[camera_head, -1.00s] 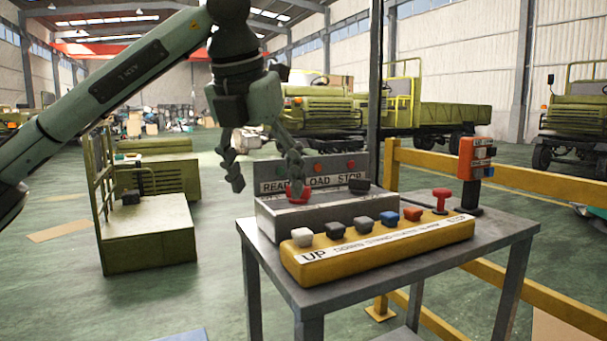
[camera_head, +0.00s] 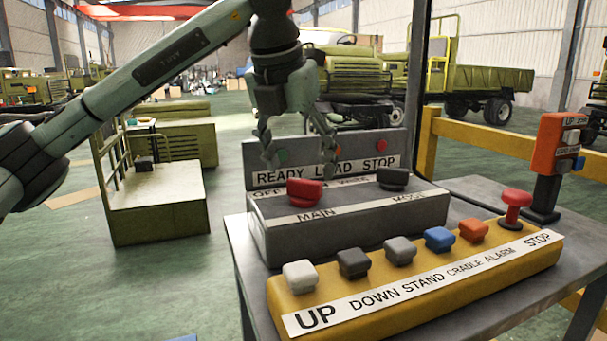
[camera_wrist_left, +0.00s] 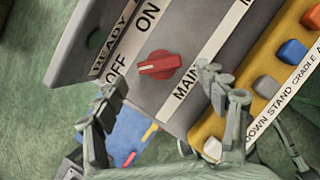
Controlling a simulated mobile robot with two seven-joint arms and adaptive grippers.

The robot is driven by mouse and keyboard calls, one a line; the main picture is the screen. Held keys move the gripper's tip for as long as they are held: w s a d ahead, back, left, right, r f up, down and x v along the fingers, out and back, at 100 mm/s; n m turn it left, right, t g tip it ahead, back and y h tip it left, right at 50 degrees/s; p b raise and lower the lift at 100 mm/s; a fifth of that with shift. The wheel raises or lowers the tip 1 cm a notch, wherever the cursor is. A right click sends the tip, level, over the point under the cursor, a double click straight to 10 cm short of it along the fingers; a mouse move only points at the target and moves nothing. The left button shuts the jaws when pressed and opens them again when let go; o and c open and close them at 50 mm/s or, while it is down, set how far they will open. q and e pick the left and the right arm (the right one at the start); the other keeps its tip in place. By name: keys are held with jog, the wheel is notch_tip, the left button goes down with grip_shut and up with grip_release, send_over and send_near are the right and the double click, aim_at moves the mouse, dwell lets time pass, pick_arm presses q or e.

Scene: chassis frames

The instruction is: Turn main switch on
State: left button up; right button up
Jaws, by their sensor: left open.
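The main switch (camera_head: 305,192) is a red rotary knob on the grey control box (camera_head: 275,236), above the MAIN label. In the left wrist view the red knob (camera_wrist_left: 159,65) has a white line on it, with OFF and ON printed beside it. My left gripper (camera_head: 299,166) is open above and behind the knob in the head view. In the wrist view its fingers (camera_wrist_left: 158,88) are spread, with the knob a little beyond and between them. Nothing is held, and no contact shows. My right gripper is out of view.
A black MODE knob (camera_head: 393,179) is at the box's right. A yellow button panel (camera_head: 430,290) with several coloured buttons lies in front. A red mushroom button (camera_head: 516,202) and an orange control post (camera_head: 556,145) stand right. An upright READY LOAD STOP panel (camera_head: 345,148) is behind.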

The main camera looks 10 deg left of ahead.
aim_at(303, 181)
pick_arm(q)
jog(key=x, duration=0.2)
jog(key=shift+w+f, duration=0.1)
jog(key=shift+f, duration=0.15)
jog(key=shift+w+d+f, duration=0.1)
jog(key=shift+w+f, duration=0.15)
jog(key=shift+f, duration=0.25)
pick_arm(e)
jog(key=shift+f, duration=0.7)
pick_arm(q)
jog(key=shift+c, duration=0.2)
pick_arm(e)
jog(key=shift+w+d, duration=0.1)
